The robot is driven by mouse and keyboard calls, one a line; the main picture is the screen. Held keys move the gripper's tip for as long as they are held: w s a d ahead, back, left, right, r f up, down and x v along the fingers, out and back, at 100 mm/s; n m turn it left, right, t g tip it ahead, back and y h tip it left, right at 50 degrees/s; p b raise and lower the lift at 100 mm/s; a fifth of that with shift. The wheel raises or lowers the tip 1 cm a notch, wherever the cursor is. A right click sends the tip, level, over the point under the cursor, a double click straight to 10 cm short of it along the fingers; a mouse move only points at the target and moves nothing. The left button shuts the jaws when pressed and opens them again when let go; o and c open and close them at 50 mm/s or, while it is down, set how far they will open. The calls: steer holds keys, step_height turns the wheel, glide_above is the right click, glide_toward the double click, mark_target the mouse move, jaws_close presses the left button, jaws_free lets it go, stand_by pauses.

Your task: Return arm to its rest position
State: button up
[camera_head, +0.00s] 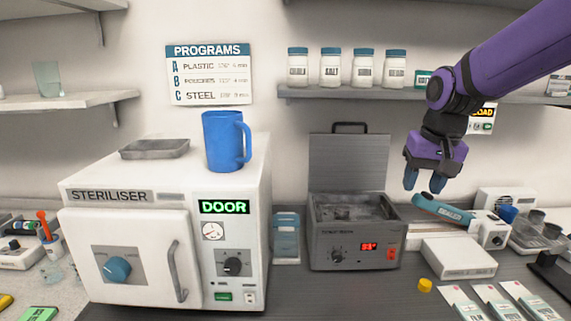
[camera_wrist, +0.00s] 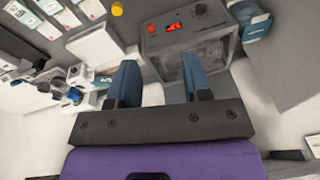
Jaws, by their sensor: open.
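My gripper (camera_head: 425,181) hangs from the purple arm at the right of the head view, fingers pointing down. It is above and to the right of the grey bath unit (camera_head: 352,258), apart from it. In the wrist view my gripper (camera_wrist: 158,84) shows two blue fingers spread apart with nothing between them. The grey bath with its red display also shows in the wrist view (camera_wrist: 185,42), beyond the fingers. Its lid (camera_head: 350,165) stands raised at the back.
A white steriliser (camera_head: 125,215) stands at the left with a blue mug (camera_head: 223,142) and a grey tray (camera_head: 155,149) on top. A shelf (camera_head: 430,96) with several jars is behind my arm. A blue-handled device (camera_head: 443,209) and a white box (camera_head: 458,257) sit below my gripper.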

steer(key=s+d+r+t, duration=0.1)
steer(key=s, duration=0.9)
steer(key=s+d+r+n+t, duration=0.1)
steer(key=s+d+r+t, duration=0.1)
steer(key=s, duration=0.9)
steer(key=shift+s+d+n+h, duration=0.3)
steer(key=shift+h, duration=0.1)
